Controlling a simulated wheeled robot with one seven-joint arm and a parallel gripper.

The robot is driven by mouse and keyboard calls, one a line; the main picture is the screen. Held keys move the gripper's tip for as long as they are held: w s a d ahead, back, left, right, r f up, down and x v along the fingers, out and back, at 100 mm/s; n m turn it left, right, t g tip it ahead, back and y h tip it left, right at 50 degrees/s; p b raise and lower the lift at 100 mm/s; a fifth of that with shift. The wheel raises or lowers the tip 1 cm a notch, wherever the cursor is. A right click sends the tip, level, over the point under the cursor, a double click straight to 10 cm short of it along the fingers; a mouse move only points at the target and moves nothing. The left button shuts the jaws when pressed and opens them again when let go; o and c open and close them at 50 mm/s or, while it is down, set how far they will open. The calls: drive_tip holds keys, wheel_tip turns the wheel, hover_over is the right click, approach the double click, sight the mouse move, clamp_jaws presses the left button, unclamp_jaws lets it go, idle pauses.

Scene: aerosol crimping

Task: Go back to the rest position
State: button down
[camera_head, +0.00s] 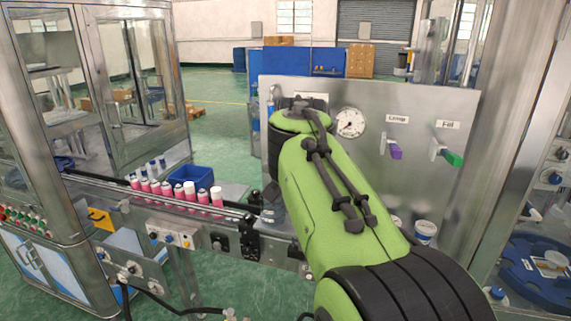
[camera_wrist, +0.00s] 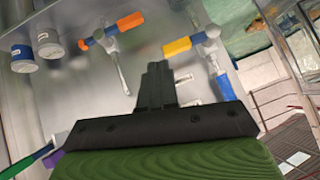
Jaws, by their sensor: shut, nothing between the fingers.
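My gripper shows in the wrist view (camera_wrist: 158,85), its dark fingers together and empty, with a metal panel behind it. The fingers appear clear of the valves, though the gap is hard to judge. In the head view my green arm rises in front of the panel (camera_head: 390,100) and hides much of it; I cannot make out my fingers clearly there. The panel carries a round gauge (camera_head: 350,122), a purple-handled lever (camera_head: 396,152) and a green-handled lever (camera_head: 453,158) under a "Fill" label. In the wrist view an orange-handled valve (camera_wrist: 128,21) and a yellow-handled valve (camera_wrist: 178,47) lie beyond the fingers.
Several pink cans (camera_head: 178,190) stand in a row on the conveyor (camera_head: 110,185) at left, near a blue bin (camera_head: 192,178). A glass-doored metal cabinet (camera_head: 60,110) stands far left. White containers with blue labels (camera_wrist: 48,43) sit at the wrist view's upper left.

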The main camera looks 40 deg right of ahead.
drive_tip(key=s+a+f+n+g+y+b, duration=0.1)
drive_tip(key=s+a+f+n+y+b, duration=0.4)
drive_tip(key=s+a+f+n, duration=0.6)
drive_tip(key=s+a+f+y, duration=0.1)
drive_tip(key=s+a+f, duration=0.9)
drive_tip(key=shift+s+f+n+g, duration=0.15)
drive_tip(key=shift+f+n+g, duration=0.15)
drive_tip(key=shift+g, duration=0.1)
drive_tip(key=shift+d, duration=0.1)
